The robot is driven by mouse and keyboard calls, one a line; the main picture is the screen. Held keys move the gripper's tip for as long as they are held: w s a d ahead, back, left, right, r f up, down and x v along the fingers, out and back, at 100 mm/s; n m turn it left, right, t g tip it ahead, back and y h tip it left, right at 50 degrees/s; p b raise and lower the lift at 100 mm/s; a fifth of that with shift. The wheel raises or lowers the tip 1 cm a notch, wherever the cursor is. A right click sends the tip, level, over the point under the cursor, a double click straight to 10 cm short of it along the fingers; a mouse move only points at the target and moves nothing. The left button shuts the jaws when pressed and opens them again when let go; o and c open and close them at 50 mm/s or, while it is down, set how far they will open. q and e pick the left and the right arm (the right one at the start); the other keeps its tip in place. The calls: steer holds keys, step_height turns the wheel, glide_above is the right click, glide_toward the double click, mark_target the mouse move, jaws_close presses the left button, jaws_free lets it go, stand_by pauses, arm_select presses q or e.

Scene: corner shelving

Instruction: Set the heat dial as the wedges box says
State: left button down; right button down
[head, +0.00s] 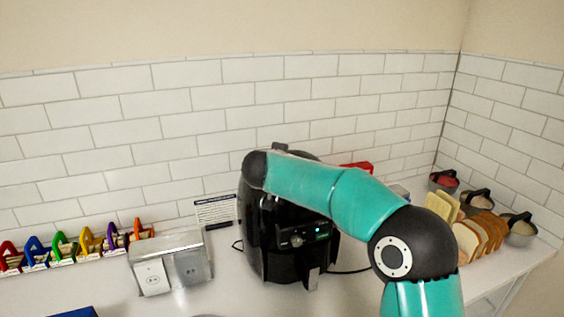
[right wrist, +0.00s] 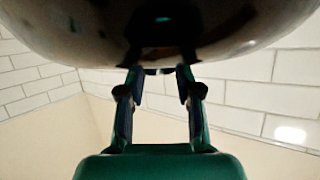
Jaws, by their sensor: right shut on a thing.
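The black air fryer (head: 262,225) stands on the counter, partly hidden by my right arm. Its front has a small round dial (head: 297,240) with no finger on it, and a lit display (head: 322,236). In the right wrist view, my right gripper (right wrist: 153,71) is shut on a small dark part against the glossy black body (right wrist: 75,30). Whether that part is the heat dial I cannot tell. In the head view my arm hides the fingers. A red item (head: 357,168) shows behind the arm; I cannot tell if it is the wedges box. My left gripper is not in view.
A metal box with sockets (head: 172,262) and a printed card (head: 215,211) stand left of the fryer. Colored racks (head: 80,243) line the far left. Bread slices (head: 480,236) and lidded bowls (head: 520,230) stand at the right. A blue item (head: 75,312) shows at the bottom left.

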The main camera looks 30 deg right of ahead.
steer(key=shift+w+d+r, duration=0.1)
steer(key=shift+w, duration=0.15)
steer(key=shift+r+m+h+p, duration=0.1)
steer(key=shift+m+h+p, duration=0.2)
steer(key=shift+p, duration=0.25)
steer(key=shift+g+p, duration=0.3)
steer(key=shift+g, duration=0.1)
steer(key=shift+w+m+g+h+p, duration=0.15)
steer(key=shift+m+g+h+p, duration=0.2)
steer(key=shift+m, duration=0.25)
steer(key=shift+w+m+g+h, duration=0.15)
steer(key=shift+m+g+h, duration=0.35)
steer(key=shift+m+g, duration=0.35)
steer(key=shift+w+m+g+h, duration=0.15)
steer(key=shift+m+g+h, duration=0.3)
steer(key=shift+m+g, duration=0.7)
steer(key=shift+g, duration=0.25)
